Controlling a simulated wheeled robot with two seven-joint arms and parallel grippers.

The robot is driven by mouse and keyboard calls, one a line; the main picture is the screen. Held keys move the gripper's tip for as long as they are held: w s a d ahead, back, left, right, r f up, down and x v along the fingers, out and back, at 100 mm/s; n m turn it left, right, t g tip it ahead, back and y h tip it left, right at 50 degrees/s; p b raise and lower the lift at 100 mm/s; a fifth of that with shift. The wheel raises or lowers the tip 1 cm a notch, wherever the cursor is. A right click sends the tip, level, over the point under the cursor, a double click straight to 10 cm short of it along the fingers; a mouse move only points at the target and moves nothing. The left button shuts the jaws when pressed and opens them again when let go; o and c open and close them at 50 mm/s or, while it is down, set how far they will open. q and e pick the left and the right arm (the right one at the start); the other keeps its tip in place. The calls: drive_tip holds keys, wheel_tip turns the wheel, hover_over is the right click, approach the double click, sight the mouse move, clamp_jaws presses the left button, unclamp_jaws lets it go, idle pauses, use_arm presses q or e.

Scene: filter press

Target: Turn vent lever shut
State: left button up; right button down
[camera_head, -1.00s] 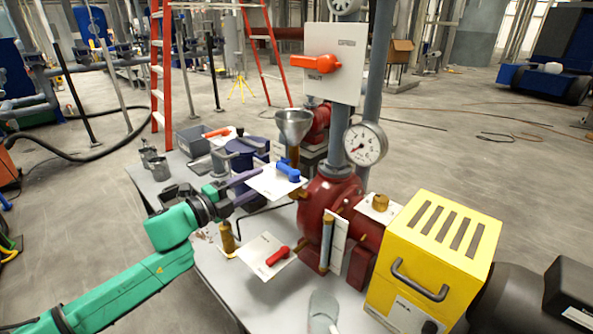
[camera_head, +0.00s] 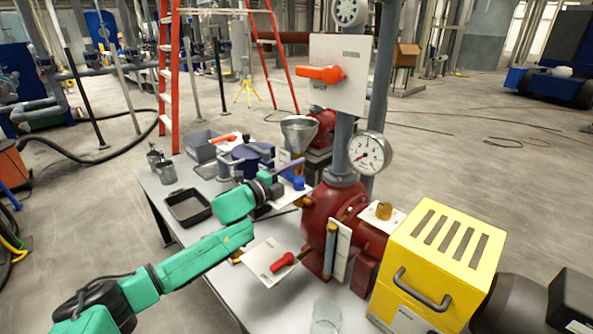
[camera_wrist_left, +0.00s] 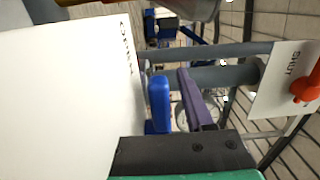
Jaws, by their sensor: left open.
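A blue lever (camera_head: 296,182) sits on a white plate (camera_head: 285,195) beside the red pump, largely covered by my left gripper (camera_head: 289,166). In the left wrist view the blue lever (camera_wrist_left: 158,98) stands close beside one purple-grey finger (camera_wrist_left: 195,98), with a narrow gap between them. The gripper is open; its other finger is not clearly visible. A red lever (camera_head: 283,262) sits on a lower white plate, and an orange lever (camera_head: 320,73) on an upright plate. I cannot read which is labelled vent. My right gripper is not in view.
The red pump (camera_head: 320,212), gauge (camera_head: 369,152) and yellow guard (camera_head: 436,260) stand right of the gripper. A metal funnel (camera_head: 299,130) is just behind it. A dark tray (camera_head: 187,207) and a glass (camera_head: 325,316) are on the table.

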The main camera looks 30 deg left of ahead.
use_arm(q)
clamp_jaws()
